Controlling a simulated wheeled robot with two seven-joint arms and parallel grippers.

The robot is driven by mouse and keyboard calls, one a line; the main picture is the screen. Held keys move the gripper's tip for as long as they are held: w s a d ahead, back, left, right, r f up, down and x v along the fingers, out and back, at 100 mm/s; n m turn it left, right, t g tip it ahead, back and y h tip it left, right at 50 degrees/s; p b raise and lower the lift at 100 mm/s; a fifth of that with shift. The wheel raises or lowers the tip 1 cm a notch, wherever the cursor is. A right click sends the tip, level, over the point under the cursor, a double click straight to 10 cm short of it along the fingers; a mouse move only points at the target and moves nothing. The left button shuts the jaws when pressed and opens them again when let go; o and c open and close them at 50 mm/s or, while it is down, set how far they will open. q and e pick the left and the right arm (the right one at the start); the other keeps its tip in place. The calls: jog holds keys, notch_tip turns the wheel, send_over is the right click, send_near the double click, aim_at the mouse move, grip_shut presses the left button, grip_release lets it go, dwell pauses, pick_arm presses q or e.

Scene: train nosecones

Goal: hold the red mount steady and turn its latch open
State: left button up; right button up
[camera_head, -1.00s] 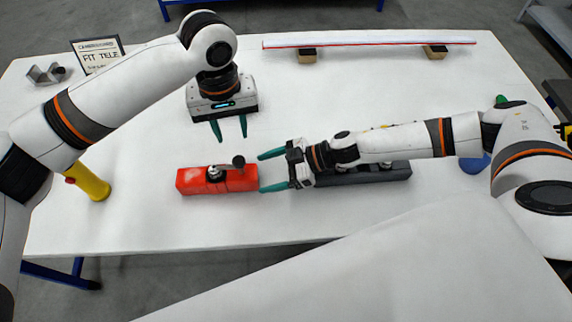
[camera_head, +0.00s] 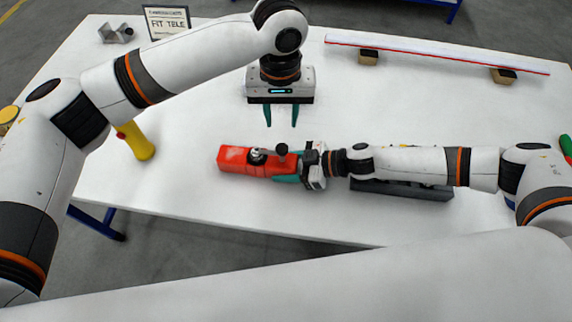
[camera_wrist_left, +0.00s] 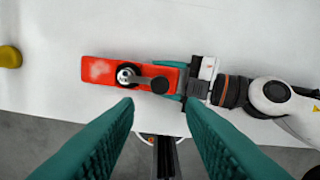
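The red mount (camera_head: 236,158) lies on the white table. On its top is the latch, with a silver pivot (camera_wrist_left: 126,75) and a dark lever ending in a round knob (camera_wrist_left: 160,85). The lever points right, along the mount toward my right gripper. My right gripper (camera_head: 274,167) has its teal fingers on both long sides of the mount's right end and looks shut on it; the contact is partly hidden. My left gripper (camera_head: 281,118) is open and empty, pointing down, beyond the mount and above the table. In the left wrist view the mount (camera_wrist_left: 100,70) lies ahead of its fingers.
A dark grey block (camera_head: 405,189) lies under my right forearm. A yellow cylinder (camera_head: 138,142) stands at the left. A sign (camera_head: 167,20) and a metal bracket (camera_head: 116,34) are at the back left. A long white bar (camera_head: 430,53) rests on blocks at the back right.

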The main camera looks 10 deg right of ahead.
jog(key=shift+c, duration=1.4)
pick_arm(q)
jog(key=shift+o, duration=1.1)
pick_arm(e)
jog(key=shift+c, duration=0.3)
pick_arm(q)
jog(key=shift+o, duration=0.2)
jog(key=shift+w+d+f, duration=0.1)
jog(key=shift+w+f, duration=0.1)
jog(key=shift+w, duration=0.05)
jog(key=w+f+n+t+h, duration=0.2)
jog(key=w+f+t+h, duration=0.25)
jog(key=w, duration=0.65)
jog(key=w+t+h, duration=0.3)
jog(key=w, duration=0.1)
jog(key=m+g+h, duration=0.6)
jog(key=m+h, duration=0.5)
jog(key=m, duration=0.6)
send_near(273, 153)
notch_tip(273, 153, up, 3)
jog(key=a, duration=0.1)
jog(key=shift+y, duration=0.25)
jog(key=d, duration=1.1)
jog(key=shift+w+d+f, duration=0.1)
jog(key=shift+d, duration=0.15)
